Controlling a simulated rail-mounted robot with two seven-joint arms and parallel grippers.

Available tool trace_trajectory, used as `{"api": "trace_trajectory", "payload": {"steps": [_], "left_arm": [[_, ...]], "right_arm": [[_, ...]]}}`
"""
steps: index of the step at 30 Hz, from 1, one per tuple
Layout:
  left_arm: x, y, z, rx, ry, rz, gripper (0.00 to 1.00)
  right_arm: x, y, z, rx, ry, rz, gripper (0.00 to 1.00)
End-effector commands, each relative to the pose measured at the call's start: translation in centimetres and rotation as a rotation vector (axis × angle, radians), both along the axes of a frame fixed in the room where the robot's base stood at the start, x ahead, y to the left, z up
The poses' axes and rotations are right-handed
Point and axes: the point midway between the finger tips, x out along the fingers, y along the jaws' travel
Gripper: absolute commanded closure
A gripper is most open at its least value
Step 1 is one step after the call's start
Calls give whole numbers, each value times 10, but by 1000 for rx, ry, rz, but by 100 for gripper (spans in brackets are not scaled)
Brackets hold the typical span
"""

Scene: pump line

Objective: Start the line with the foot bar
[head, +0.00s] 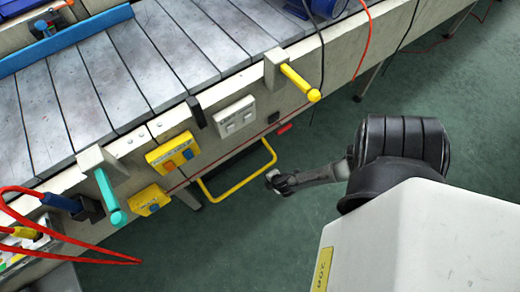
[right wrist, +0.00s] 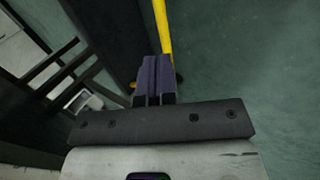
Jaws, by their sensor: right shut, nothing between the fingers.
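The yellow foot bar (head: 242,185) is a bent tube sticking out low from the conveyor's side, near the green floor. My right gripper (head: 271,176) is low beside the bar's right corner, with its arm coming from the right. In the right wrist view its dark fingers (right wrist: 155,72) are shut and empty. The yellow bar (right wrist: 162,27) runs from the top edge down behind the fingertips, and a bit of yellow shows left of them. I cannot tell whether fingers and bar touch. My left gripper is out of view.
Above the bar, the conveyor side (head: 225,85) carries a yellow handle (head: 300,83), a teal handle (head: 110,198), a yellow button box (head: 173,153) and a white switch box (head: 234,117). Red cables (head: 75,240) hang at lower left. The green floor (head: 300,235) is open around my arm.

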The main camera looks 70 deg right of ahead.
Motion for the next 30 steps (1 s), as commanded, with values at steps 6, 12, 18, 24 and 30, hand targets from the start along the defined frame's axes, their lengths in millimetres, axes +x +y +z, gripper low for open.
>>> {"api": "trace_trajectory", "payload": {"steps": [6, 12, 18, 24, 30], "left_arm": [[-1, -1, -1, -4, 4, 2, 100], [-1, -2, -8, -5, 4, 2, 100], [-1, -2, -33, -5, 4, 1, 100], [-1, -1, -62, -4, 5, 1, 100], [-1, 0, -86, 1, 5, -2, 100]], "right_arm": [[0, 0, 0, -1, 1, -3, 100], [3, -3, -8, -2, 1, -2, 100], [16, -13, -36, -4, 1, -4, 100], [33, -25, -68, -3, 1, -3, 100], [48, -36, -93, -3, 0, -3, 100]]}}
